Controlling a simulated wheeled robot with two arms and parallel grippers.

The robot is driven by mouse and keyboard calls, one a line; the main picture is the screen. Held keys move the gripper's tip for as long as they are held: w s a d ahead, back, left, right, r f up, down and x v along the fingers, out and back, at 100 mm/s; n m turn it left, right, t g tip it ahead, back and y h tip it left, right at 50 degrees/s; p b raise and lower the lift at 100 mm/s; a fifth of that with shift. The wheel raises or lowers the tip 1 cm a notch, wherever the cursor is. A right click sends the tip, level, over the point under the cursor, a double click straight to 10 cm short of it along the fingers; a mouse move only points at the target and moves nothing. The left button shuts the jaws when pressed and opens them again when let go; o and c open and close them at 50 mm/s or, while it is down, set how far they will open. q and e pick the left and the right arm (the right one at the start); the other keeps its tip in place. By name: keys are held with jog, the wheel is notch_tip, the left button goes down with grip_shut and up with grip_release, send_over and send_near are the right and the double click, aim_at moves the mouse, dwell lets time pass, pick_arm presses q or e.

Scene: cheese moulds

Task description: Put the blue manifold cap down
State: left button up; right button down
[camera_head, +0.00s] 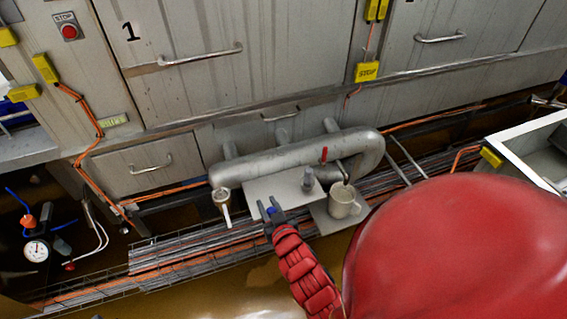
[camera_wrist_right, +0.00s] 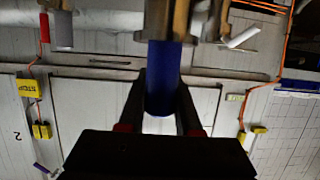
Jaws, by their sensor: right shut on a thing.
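The blue manifold cap (camera_wrist_right: 163,78) is a dark blue cylinder held between the two dark fingers of my right gripper (camera_wrist_right: 162,98) in the right wrist view. In the head view, my right gripper (camera_head: 270,210) is at the front left edge of a light metal plate (camera_head: 262,188) under the manifold pipe (camera_head: 290,157). Only a small bit of the blue cap (camera_head: 271,211) shows there. I cannot tell whether the cap touches the plate.
A grey stub (camera_head: 308,180) stands on the plate, and a metal cup (camera_head: 342,202) is to its right. A red valve handle (camera_head: 324,155) is on the pipe. A white-handled valve (camera_head: 223,203) hangs at the pipe's left end. A cable tray (camera_head: 170,262) runs below.

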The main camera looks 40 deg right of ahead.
jog(key=shift+s+d+r, duration=0.1)
jog(key=shift+s+d, duration=0.05)
jog(key=shift+s, duration=0.45)
jog(key=shift+s+d, duration=0.1)
jog(key=shift+s, duration=0.5)
jog(key=shift+w+d+b, duration=0.15)
jog(key=shift+d+b, duration=0.05)
jog(key=shift+b, duration=0.1)
jog(key=d+b+x, duration=0.1)
jog(key=b+x, duration=0.1)
jog(key=x, duration=0.3)
jog(key=d+b+x, duration=0.1)
jog(key=b+x, duration=0.2)
jog(key=x, duration=0.2)
jog(key=s+d+b+x, duration=0.1)
jog(key=b+x, duration=0.2)
jog(key=x, duration=0.2)
jog(key=shift+w+d+f, duration=0.2)
jog(key=shift+d+f, duration=0.2)
jog(key=shift+f, duration=0.05)
jog(key=shift+r, duration=0.1)
jog(key=c, duration=0.6)
grip_release()
